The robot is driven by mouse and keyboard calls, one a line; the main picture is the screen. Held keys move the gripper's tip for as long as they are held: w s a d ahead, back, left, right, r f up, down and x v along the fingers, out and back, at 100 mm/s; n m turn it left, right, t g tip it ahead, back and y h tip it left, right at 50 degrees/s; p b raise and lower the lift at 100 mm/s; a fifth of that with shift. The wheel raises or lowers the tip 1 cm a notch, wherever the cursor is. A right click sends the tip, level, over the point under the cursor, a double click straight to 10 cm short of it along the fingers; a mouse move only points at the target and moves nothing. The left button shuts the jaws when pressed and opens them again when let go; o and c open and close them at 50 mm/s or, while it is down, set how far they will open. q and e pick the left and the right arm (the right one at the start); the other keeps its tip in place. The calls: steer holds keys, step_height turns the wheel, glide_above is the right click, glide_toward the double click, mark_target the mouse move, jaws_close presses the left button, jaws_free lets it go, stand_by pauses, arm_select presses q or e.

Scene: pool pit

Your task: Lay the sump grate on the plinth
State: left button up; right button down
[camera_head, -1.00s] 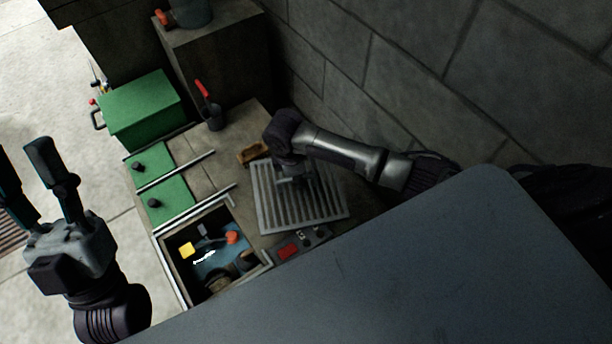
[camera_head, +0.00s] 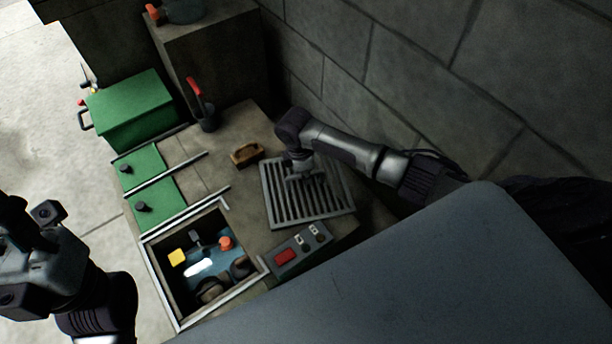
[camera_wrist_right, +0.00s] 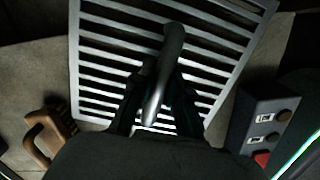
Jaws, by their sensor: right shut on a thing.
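The sump grate (camera_head: 325,208) is a grey slatted metal panel with a raised bar handle, over the concrete top (camera_head: 235,128) to the right of the open pit. My right gripper (camera_head: 298,176) is shut on the grate's handle from above. The right wrist view shows the grate (camera_wrist_right: 105,45) and the handle (camera_wrist_right: 168,55) between my fingers. I cannot tell whether the grate touches the surface beneath, nor which concrete part is the plinth. My left gripper (camera_head: 42,225) is at the left edge, away from the grate; its fingers do not show clearly.
A control box (camera_head: 297,250) with a red button stands near the grate's front edge. A brown wooden-handled thing (camera_head: 246,153) lies behind it. The open pit (camera_head: 178,302) holds several small things. Green covers (camera_head: 152,199), a green box (camera_head: 130,108) and a wall (camera_head: 420,90) surround.

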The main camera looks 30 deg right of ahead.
steer(key=shift+r, duration=0.1)
steer(key=c, duration=1.6)
jaws_free()
steer(key=o, duration=0.4)
steer(key=shift+o, duration=0.2)
